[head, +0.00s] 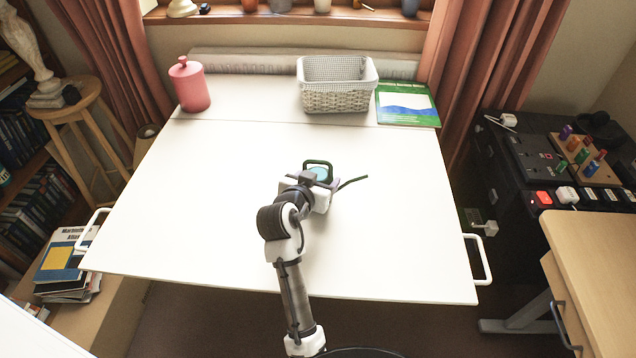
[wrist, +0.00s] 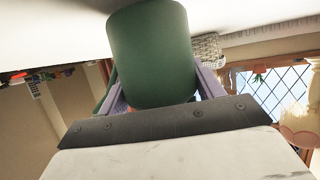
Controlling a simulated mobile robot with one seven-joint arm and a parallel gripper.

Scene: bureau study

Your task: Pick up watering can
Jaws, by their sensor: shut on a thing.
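The watering can (head: 352,181) is dark green; its thin spout sticks out to the right of my gripper and its handle loop shows beyond the gripper in the head view. In the wrist view its green round body (wrist: 150,55) fills the top middle, between my two fingers. My gripper (head: 318,178) is over the middle of the white desk (head: 215,200) and is shut on the can. It also shows in the wrist view (wrist: 158,95). My arm hides much of the can's body in the head view. I cannot tell whether the can touches the desk.
A white woven basket (head: 338,101), a green book (head: 407,104) and a pink lidded jar (head: 189,86) stand along the desk's back. The desk is otherwise clear around my gripper. A black unit with switches and pegs (head: 560,160) is at the right.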

